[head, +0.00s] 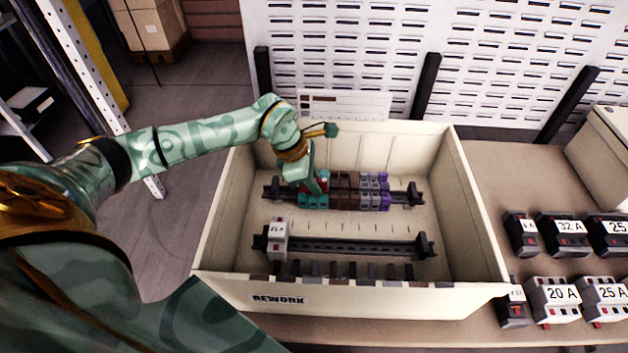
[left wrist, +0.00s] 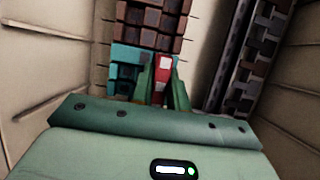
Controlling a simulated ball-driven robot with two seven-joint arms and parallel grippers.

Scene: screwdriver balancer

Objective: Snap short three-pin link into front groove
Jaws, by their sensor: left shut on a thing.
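The left gripper (head: 318,187) reaches down into the cream box at the left end of the rear row of terminal blocks. In the left wrist view its two green fingers (left wrist: 163,88) are shut on a small red link (left wrist: 162,68) with a pale patch. The teal blocks (head: 313,202) lie directly below and beside the fingers; they also show in the left wrist view (left wrist: 125,75). Brown blocks (head: 345,190), then grey and purple blocks (head: 383,181), continue to the right. The link's pins and the groove under it are hidden, so I cannot tell whether it is seated.
The box (head: 460,190), labelled REWORK, has high walls around the work. A front rail (head: 350,247) carries one pale block (head: 277,240) at its left end. Several breakers (head: 562,291) stand right of the box. A perforated panel (head: 500,60) is behind.

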